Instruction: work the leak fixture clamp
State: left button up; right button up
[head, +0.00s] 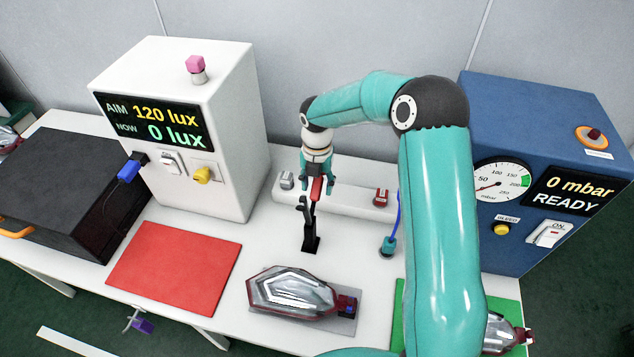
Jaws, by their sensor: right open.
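My right gripper (318,188) points down at the middle of the table with its fingers open. The leak fixture clamp (310,238) is a black upright with a red handle tip (317,187). The red tip shows between or just in front of my open fingers; I cannot tell whether they touch it. A silver tail lamp (293,291) with a dark red and blue end lies on a grey plate (346,325) in front of the clamp. The blue leak tester (540,150) at the right reads 0 mbar, READY. My left gripper is not in view.
A white lux meter box (225,140) stands at the back left. A red mat (175,266) lies empty in front of it. A white bar with small blocks runs behind the clamp. A blue hose connector (388,246) is beside my right arm, which covers part of a green mat.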

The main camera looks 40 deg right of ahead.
jog(key=shift+c, duration=0.2)
grip_shut()
jog(key=shift+b, duration=0.35)
jog(key=h+b, duration=0.1)
jog(key=b, duration=0.1)
jog(key=a+t+b, duration=0.1)
jog(key=b, duration=0.1)
jog(key=shift+s+r+t+h+b, duration=0.3)
jog(key=shift+s+r+h+b, duration=0.05)
jog(key=shift+r+h, duration=0.05)
jog(key=shift+r, duration=0.2)
jog(key=shift+s+r, duration=0.1)
jog(key=shift+r, duration=0.1)
